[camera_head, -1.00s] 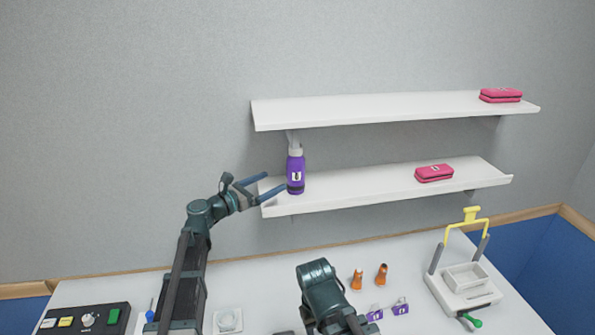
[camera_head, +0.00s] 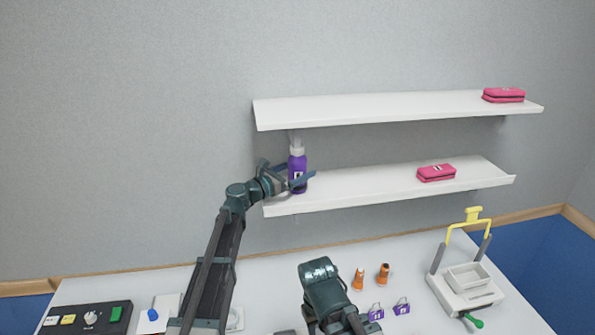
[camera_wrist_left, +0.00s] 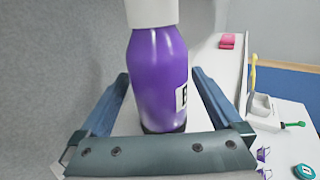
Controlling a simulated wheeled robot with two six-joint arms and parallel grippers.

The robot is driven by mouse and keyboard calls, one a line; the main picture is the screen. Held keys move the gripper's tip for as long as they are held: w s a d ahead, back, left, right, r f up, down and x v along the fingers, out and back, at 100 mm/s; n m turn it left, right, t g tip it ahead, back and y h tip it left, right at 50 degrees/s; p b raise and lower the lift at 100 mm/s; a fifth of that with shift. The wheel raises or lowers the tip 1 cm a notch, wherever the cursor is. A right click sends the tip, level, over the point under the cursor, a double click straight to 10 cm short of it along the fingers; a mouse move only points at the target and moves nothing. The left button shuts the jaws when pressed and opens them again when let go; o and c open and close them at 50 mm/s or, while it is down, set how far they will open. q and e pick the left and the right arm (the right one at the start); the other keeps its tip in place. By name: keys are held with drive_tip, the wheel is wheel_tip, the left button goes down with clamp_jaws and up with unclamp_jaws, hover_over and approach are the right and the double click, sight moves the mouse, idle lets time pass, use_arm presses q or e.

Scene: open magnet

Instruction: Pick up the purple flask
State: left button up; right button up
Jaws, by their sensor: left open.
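The purple flask (camera_head: 298,166) stands upright at the left end of the lower white shelf (camera_head: 380,188). It has a whitish-grey top and a white label. My left gripper (camera_head: 295,178) is open at the flask, with one finger passing in front of it. In the left wrist view the flask (camera_wrist_left: 160,80) stands between the two open fingers of my left gripper (camera_wrist_left: 160,88), with a gap on each side. My right arm shows at the bottom of the head view, but its gripper cannot be made out.
An upper shelf (camera_head: 390,108) runs above the flask and holds a pink case (camera_head: 503,95). Another pink case (camera_head: 436,173) lies on the lower shelf, well to the right. The table below carries orange pieces, purple tags, a yellow-handled device (camera_head: 466,285) and a button box (camera_head: 88,318).

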use_arm(q)
drive_tip(key=shift+x, duration=1.2)
clamp_jaws()
drive_tip(key=shift+r, duration=0.15)
